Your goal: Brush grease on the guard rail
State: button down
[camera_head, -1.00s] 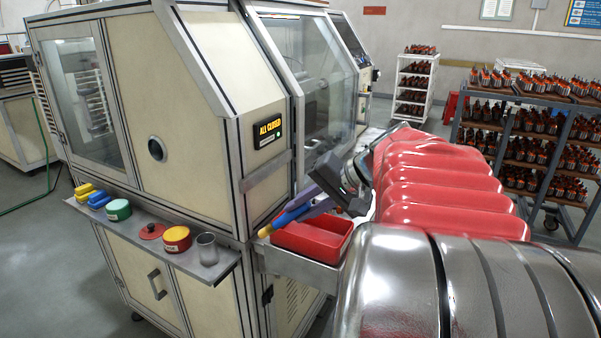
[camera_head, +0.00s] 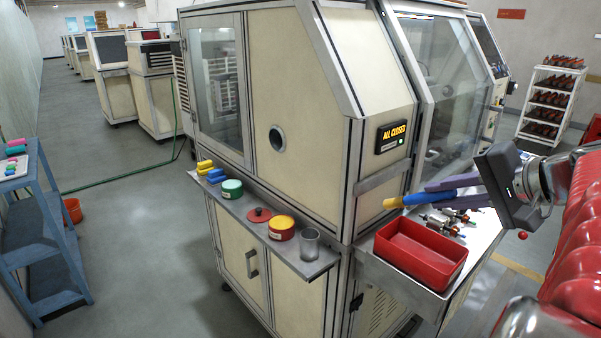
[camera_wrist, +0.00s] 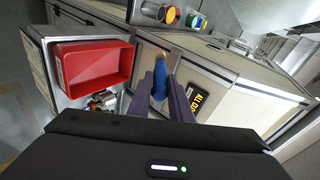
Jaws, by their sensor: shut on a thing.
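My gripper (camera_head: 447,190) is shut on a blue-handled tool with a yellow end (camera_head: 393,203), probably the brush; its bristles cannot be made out. The tool is held roughly level above the side tray, pointing left. Its blue part also shows between the fingers in the wrist view (camera_wrist: 160,82). A red tin with a yellow top (camera_head: 281,228) stands on the machine's ledge, with a red lid (camera_head: 259,214) beside it. A metal rail (camera_head: 383,178) crosses the machine corner below the "ALL CLOSED" display; I cannot tell whether it is the guard rail.
A red bin (camera_head: 420,250) and small metal parts (camera_head: 445,222) lie on the side tray.

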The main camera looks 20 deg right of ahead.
jog(key=shift+w+a, duration=0.3)
jog(key=shift+w, duration=0.6)
jog(key=shift+w+a, duration=0.35)
jog(key=shift+w, duration=0.5)
jog(key=shift+w+a, duration=0.3)
jog(key=shift+w, duration=0.6)
jog(key=shift+w+a, duration=0.25)
jog(key=shift+w, duration=0.45)
jog(key=shift+w+d, duration=0.25)
jog(key=shift+d, duration=0.55)
jog(key=shift+w+d, duration=0.2)
jog(key=shift+d, duration=0.6)
jog(key=shift+w+d, duration=0.35)
jog(key=shift+d, duration=0.4)
jog(key=shift+w+d, duration=0.3)
jog(key=shift+d, duration=0.55)
